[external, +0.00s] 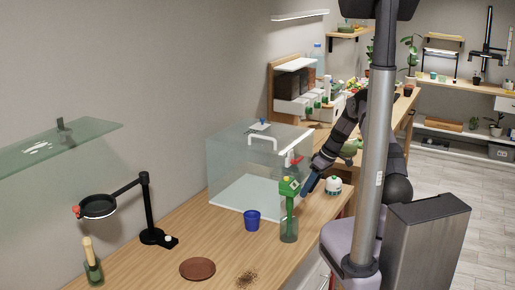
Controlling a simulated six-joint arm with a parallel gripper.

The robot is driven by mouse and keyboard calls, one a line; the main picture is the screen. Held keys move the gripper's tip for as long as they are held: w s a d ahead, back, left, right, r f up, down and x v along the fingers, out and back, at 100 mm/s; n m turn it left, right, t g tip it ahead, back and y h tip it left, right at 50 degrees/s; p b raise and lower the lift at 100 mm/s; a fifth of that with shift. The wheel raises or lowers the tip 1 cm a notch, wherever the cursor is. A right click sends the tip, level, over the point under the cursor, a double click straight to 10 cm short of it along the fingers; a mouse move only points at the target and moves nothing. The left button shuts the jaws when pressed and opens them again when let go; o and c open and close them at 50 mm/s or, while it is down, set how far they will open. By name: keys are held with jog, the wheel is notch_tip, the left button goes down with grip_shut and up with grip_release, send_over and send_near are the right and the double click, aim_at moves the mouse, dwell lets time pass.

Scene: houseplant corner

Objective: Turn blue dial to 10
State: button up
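A small blue part (263,120) shows on top of the clear glass box (228,160). It may be the blue dial, but it is too small to read any marks or its setting. My gripper (309,187) points down at the right of the glass box, just right of a green-topped tool. It is apart from the small blue part. Its fingertips are small and partly hidden, so I cannot tell whether they are open or hold anything.
A green-topped tool stands in a glass jar (289,231). Nearby are a blue pot (252,220), a white round container (333,187), a brown saucer (197,269) and spilled soil (247,280). A black stand (146,205) and a bottle (92,268) are left. The wooden table (215,235) is partly clear.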

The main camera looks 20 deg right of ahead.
grip_shut()
jog(key=shift+w+d+f+g+y+b, duration=0.1)
jog(key=shift+d+g+y+b, duration=0.05)
jog(key=shift+g+y+b, duration=0.2)
jog(key=shift+w+d+f+m+g+y+b, duration=0.15)
jog(key=shift+m+g+y+b, duration=0.25)
jog(key=shift+g+y+b, duration=0.65)
jog(key=shift+b, duration=0.3)
jog(key=shift+w+d+m+g+y+b, duration=0.15)
jog(key=shift+g+y+b, duration=0.15)
jog(key=shift+b, duration=0.7)
jog(key=shift+m+g+y+b, duration=0.2)
jog(key=shift+y+b, duration=0.2)
jog(key=shift+b, duration=0.6)
jog(key=shift+o, duration=0.4)
grip_release()
